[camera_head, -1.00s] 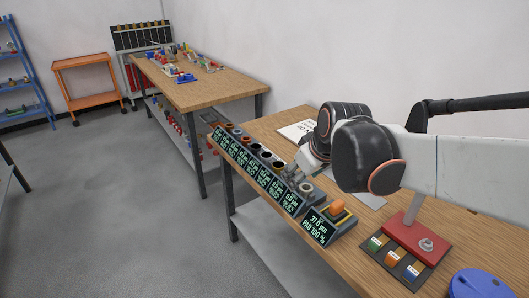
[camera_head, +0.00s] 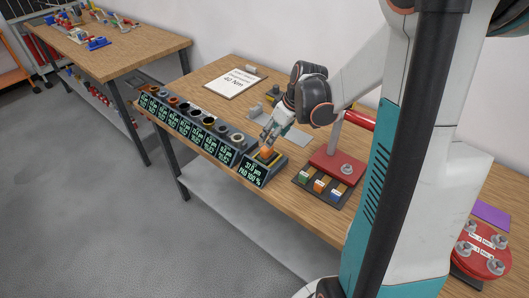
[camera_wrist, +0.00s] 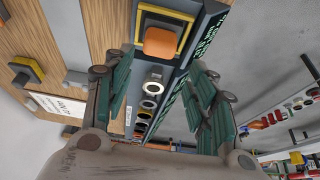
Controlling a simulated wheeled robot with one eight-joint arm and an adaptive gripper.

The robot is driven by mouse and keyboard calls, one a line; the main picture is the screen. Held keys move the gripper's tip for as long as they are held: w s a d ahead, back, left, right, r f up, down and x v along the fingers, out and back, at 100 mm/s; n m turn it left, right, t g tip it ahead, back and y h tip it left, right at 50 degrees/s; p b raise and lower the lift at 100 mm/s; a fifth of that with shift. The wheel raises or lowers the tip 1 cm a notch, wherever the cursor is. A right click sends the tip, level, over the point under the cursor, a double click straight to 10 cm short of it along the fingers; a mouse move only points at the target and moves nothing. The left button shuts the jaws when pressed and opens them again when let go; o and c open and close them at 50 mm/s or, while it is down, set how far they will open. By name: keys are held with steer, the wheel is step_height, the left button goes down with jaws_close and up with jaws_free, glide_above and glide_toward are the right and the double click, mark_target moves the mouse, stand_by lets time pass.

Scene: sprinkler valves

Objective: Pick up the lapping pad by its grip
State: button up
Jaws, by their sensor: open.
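The lapping pad's orange grip (camera_head: 267,153) sits on the dark station whose display reads 37.0 µm and PAD 100 %, at the near end of the instrument row. It also shows in the wrist view (camera_wrist: 161,43), upper middle, inside a yellow border. My gripper (camera_head: 269,140) is just above the grip in the head view, with its fingers pointing down. In the wrist view my gripper (camera_wrist: 162,65) is open, one finger on each side of the picture, with the grip seen between and beyond the fingertips. Nothing is held. Whether the fingers touch the grip cannot be told.
A row of displays (camera_head: 190,129) with several rings on top adjoins the station. A red stand with coloured blocks (camera_head: 335,167) is close on the right. A paper sheet (camera_head: 234,82) lies behind. A red valve disc (camera_head: 482,250) is at far right.

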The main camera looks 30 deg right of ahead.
mark_target(267, 152)
steer(key=x, duration=0.4)
steer(key=shift+f+b, duration=0.1)
steer(key=shift+b, duration=0.3)
steer(key=shift+b+x, duration=1.1)
steer(key=shift+x, duration=1.55)
steer(key=shift+s+d, duration=0.15)
steer(key=c, duration=1)
